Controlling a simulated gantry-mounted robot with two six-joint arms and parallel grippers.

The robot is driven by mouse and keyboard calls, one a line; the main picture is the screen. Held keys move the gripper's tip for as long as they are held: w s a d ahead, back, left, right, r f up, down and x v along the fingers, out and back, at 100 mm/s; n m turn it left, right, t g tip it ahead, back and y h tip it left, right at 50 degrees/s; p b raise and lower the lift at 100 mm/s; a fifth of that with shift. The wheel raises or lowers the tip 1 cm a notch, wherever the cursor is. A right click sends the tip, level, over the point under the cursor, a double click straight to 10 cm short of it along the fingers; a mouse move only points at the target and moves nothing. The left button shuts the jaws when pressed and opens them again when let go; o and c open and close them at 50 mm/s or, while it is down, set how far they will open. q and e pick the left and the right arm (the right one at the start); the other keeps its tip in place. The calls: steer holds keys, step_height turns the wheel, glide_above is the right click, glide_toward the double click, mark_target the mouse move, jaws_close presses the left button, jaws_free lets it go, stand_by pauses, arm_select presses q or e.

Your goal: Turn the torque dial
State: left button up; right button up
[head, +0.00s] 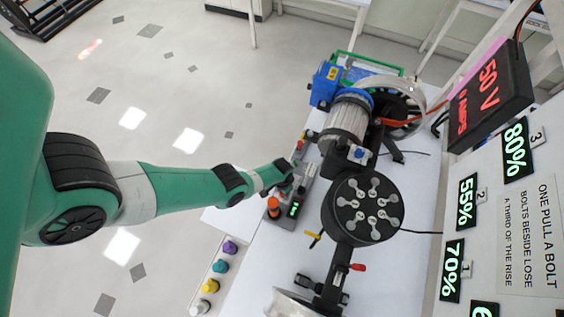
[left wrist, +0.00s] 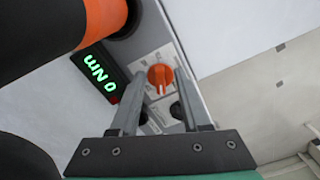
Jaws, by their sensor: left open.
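The torque dial is a small round orange knob (left wrist: 160,76) with a white mark, on a grey panel in the left wrist view. My left gripper (left wrist: 159,84) is open, with one finger on each side of the dial in that view. I cannot tell whether the fingers touch it. In the head view my left gripper (head: 298,178) is over the small grey unit (head: 282,222) on the bench and hides the dial. The unit's green display (left wrist: 98,78) reads 0 Nm. My right gripper is in neither view.
A black and orange cylinder (left wrist: 108,22) stands close beside the display. A round black flange with several bolts (head: 362,208) and a motor (head: 346,122) are to the right. A 50 V box (head: 490,95) is at the right.

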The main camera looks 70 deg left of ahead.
arm_select(q)
steer(key=shift+f, duration=0.25)
steer(key=shift+c, duration=0.3)
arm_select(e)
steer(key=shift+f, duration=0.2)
arm_select(q)
jaws_close()
steer(key=shift+m, duration=0.3)
steer(key=m, duration=0.3)
steer(key=shift+a+m, duration=0.15)
steer(key=shift+m, duration=0.15)
steer(key=shift+a+m, duration=0.2)
steer(key=shift+m, duration=2.1)
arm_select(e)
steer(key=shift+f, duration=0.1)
